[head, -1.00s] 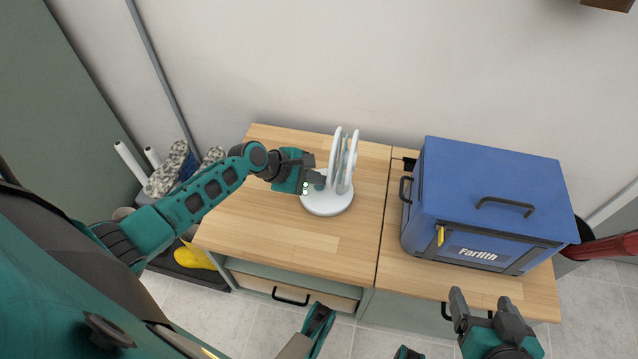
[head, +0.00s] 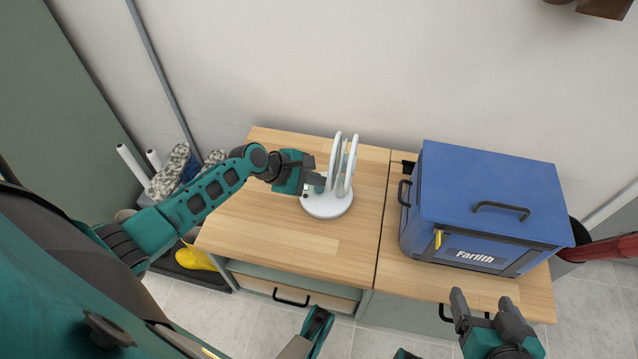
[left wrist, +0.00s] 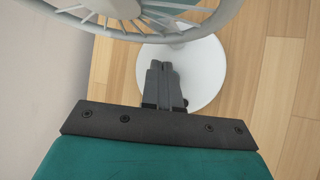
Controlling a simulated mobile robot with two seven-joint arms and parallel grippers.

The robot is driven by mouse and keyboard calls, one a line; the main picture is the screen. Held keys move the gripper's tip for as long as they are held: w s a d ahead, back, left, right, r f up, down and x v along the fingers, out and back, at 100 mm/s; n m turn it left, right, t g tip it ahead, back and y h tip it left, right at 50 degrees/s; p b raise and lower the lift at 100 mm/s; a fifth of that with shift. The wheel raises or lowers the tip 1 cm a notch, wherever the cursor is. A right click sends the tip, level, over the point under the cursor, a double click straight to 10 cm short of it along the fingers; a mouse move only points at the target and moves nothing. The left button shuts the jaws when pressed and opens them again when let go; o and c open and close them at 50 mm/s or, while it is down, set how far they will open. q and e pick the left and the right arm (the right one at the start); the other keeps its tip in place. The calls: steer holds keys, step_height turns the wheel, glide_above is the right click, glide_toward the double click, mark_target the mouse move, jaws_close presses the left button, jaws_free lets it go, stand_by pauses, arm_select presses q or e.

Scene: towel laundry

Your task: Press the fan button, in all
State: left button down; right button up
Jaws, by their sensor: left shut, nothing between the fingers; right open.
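The white fan (head: 343,165) stands upright on the wooden counter, with its round base (head: 328,205) flat on the top. My left gripper (head: 318,183) is shut and empty, close beside the fan's stem, above the base. In the left wrist view the shut fingers (left wrist: 166,82) reach over the white base (left wrist: 208,75), and the fan's cage (left wrist: 125,14) fills the top. The button is not clearly visible, and I cannot tell whether the fingertips touch the fan. My right gripper (head: 485,305) is open and empty, in front of the right-hand counter.
A blue box (head: 490,205) with black handles and a yellow latch stands on the right-hand counter. The wooden counter (head: 265,215) is bare left and front of the fan. Boots and rolls stand on the floor at the left.

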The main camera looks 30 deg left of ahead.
mark_target(315, 190)
arm_select(q)
steer(key=shift+r, duration=0.25)
step_height(315, 190, up, 5)
steer(key=p, duration=0.5)
steer(key=shift+p, duration=0.35)
steer(key=shift+f, duration=0.1)
stand_by(0.4)
